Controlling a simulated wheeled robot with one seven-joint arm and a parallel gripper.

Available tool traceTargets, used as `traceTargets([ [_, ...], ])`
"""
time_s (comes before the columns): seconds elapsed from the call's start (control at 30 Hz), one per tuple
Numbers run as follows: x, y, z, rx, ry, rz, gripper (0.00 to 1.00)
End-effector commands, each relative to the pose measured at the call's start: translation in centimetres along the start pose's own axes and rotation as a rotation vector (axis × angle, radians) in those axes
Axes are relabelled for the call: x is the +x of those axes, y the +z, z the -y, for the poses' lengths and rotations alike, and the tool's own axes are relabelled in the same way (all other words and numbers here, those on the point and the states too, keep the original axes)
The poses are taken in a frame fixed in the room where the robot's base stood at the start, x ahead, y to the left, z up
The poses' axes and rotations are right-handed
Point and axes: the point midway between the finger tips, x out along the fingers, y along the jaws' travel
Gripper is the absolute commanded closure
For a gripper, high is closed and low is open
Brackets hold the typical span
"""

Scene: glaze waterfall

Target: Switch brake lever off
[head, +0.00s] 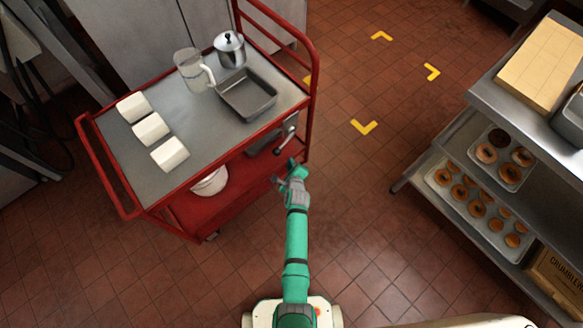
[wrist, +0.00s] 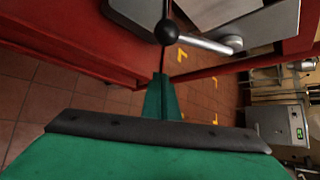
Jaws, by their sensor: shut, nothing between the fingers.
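The brake lever (head: 287,139) is a silver arm on the right side of the red cart (head: 310,75), below its grey top. In the wrist view the lever (wrist: 205,42) lies roughly sideways, with a black ball knob (wrist: 168,32) at its left end and its pivot at the right. My gripper (head: 292,166) is shut and empty beside the cart, close to the lever's knob end. In the wrist view the green fingertips (wrist: 163,78) appear just below the knob. I cannot tell whether they touch it.
The cart's top holds white blocks (head: 151,129), a clear jug (head: 193,70), a metal pot (head: 229,49) and a grey tray (head: 247,95). A white bucket (head: 210,181) stands on its lower shelf. A rack with doughnut trays (head: 470,205) is at right.

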Motion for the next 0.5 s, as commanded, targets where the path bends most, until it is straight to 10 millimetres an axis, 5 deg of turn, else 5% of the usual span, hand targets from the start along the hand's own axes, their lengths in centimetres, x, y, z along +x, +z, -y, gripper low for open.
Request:
traceTargets([
  [0.27, 2.9, 0.0, 0.0, 0.001, 0.000, 0.000, 1.00],
  [0.5, 2.2, 1.9, -0.1, -0.002, 0.001, 0.001, 1.00],
])
